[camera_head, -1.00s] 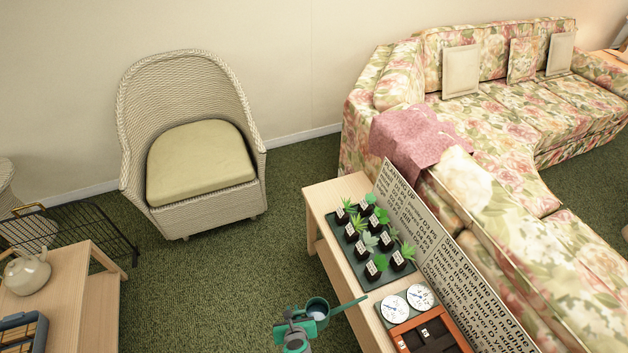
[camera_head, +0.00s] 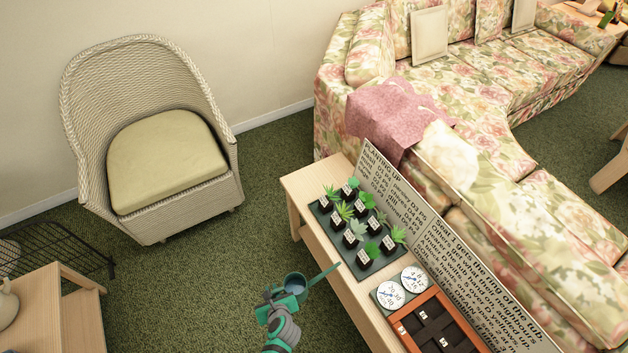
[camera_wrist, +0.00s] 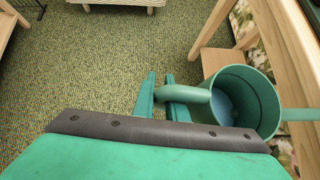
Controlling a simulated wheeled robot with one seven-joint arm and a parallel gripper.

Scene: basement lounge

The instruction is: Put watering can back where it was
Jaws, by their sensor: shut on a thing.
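My gripper (camera_head: 277,300) is shut on the watering can (camera_head: 295,284), a small green can with an open top and a long spout pointing up and right in the head view. In the wrist view my gripper (camera_wrist: 165,95) closes on the can's handle, and the can (camera_wrist: 240,100) hangs to the right with a bluish inside. The can is held in the air beside the left edge of a long wooden table (camera_head: 299,191). Whether it touches the table cannot be told.
On the table are a dark tray (camera_head: 325,213) of several potted succulents, two round dials (camera_head: 402,287) and an orange divided box (camera_head: 412,342). Text boards (camera_head: 440,255) stand along its right side, before a floral sofa (camera_head: 480,120). A wicker chair (camera_head: 150,130) and another wooden table (camera_head: 60,310) are left; carpet lies between.

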